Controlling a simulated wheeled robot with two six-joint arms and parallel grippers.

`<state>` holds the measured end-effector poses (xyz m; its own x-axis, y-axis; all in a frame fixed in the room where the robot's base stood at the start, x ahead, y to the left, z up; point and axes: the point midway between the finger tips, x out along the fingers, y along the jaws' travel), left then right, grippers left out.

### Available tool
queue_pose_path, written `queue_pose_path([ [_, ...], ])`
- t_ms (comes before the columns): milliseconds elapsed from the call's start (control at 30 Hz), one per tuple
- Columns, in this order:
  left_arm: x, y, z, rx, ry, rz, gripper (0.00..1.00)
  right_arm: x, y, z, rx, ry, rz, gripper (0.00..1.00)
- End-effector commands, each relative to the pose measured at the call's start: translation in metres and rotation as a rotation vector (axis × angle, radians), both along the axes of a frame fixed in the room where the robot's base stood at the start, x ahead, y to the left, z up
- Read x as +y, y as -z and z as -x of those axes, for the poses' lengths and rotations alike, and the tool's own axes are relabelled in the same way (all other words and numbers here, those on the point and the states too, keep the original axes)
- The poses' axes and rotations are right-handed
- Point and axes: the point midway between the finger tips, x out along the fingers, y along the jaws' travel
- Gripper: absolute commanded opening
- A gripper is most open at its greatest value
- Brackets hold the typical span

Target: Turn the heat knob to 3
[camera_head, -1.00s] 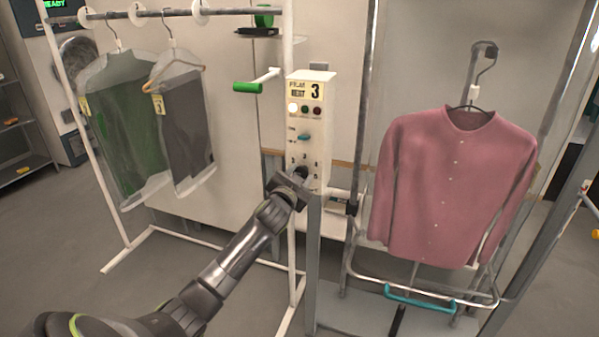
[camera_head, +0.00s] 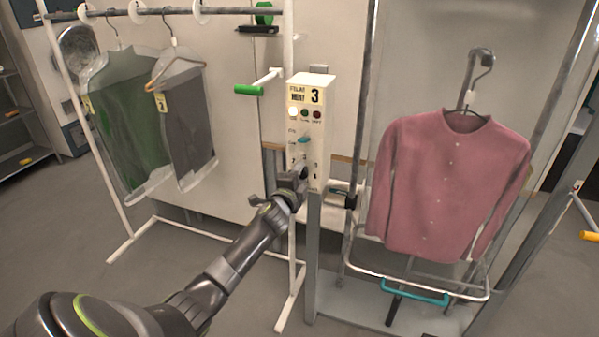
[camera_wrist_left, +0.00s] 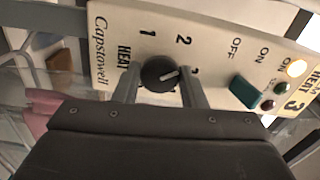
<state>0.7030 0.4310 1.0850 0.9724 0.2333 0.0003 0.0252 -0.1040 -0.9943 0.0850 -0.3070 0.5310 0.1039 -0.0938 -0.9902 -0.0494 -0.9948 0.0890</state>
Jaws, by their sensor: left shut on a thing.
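The heat knob (camera_wrist_left: 160,73) is round and black with a white pointer line. In the left wrist view its line points right, towards a digit partly hidden by a finger, probably the 3. The 1 and 2 are readable above it. My left gripper (camera_wrist_left: 159,92) has one finger on each side of the knob and is shut on it. In the head view the left gripper (camera_head: 299,178) is at the lower front of the white control box (camera_head: 318,130) and hides the knob. A card on the box reads HEAT 3. My right gripper is not in view.
A teal switch (camera_wrist_left: 245,92) sits beside the knob, near a lit white lamp (camera_wrist_left: 296,67). A pink shirt (camera_head: 450,185) hangs right of the box. Bagged garments (camera_head: 130,120) hang on the rail at left. A green handle (camera_head: 249,90) sticks out left of the box.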

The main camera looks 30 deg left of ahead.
Motion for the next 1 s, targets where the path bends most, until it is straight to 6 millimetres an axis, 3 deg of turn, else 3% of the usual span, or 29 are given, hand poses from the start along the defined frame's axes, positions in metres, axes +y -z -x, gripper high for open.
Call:
queue_pose_path([
  [500, 0.000, 0.001, 0.000, 0.107, 0.000, -0.430, 0.15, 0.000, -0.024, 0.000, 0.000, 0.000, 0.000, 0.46],
  [1000, 0.000, 0.002, 0.001, 0.149, 0.000, -0.606, 0.15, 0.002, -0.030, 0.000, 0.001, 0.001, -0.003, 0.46],
])
